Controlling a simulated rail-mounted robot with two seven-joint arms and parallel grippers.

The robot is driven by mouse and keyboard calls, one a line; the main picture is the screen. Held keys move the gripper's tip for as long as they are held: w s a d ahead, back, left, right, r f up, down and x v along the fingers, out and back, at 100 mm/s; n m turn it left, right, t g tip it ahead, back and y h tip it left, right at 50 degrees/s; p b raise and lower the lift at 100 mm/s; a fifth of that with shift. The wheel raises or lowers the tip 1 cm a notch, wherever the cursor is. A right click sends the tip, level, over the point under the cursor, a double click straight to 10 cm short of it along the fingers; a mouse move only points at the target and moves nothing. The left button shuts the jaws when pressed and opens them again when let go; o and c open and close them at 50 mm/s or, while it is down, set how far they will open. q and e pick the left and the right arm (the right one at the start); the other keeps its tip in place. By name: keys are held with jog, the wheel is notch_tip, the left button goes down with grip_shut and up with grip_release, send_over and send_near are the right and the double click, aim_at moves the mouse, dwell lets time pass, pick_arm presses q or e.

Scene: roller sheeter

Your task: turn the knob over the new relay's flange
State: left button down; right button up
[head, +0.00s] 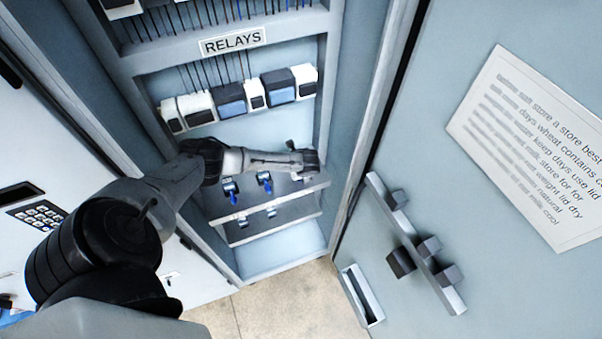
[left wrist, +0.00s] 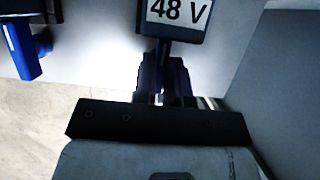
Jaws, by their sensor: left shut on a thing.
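My left arm reaches into the open cabinet in the head view, and its gripper (head: 308,160) is at the right end of a shelf with blue-handled knobs. In the left wrist view, the left gripper (left wrist: 163,90) is shut on a dark blue knob (left wrist: 150,75), in shadow and partly hidden by the gripper. A dark block labelled 48 V (left wrist: 177,34) sits right above it. I cannot make out the flange or how far the knob is turned. Another blue knob (left wrist: 22,50) stands at the left, apart from the gripper. My right gripper is in neither view.
A row of relays (head: 240,97) stands on the shelf above, under a RELAYS sign (head: 233,41). Cabinet walls close in on both sides of the arm. The open door at right carries a rail (head: 398,215) with dark blocks, a small tray (head: 360,297) and a notice (head: 535,145).

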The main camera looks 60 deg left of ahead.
pick_arm(q)
jog(key=shift+r, duration=0.1)
jog(key=c, duration=1.4)
grip_release()
jog(key=shift+c, duration=0.2)
jog(key=w+v, duration=0.1)
jog(key=v, duration=1.2)
jog(key=shift+s+r+b, duration=0.4)
jog(key=shift+s+b, duration=0.05)
jog(key=shift+d, duration=0.1)
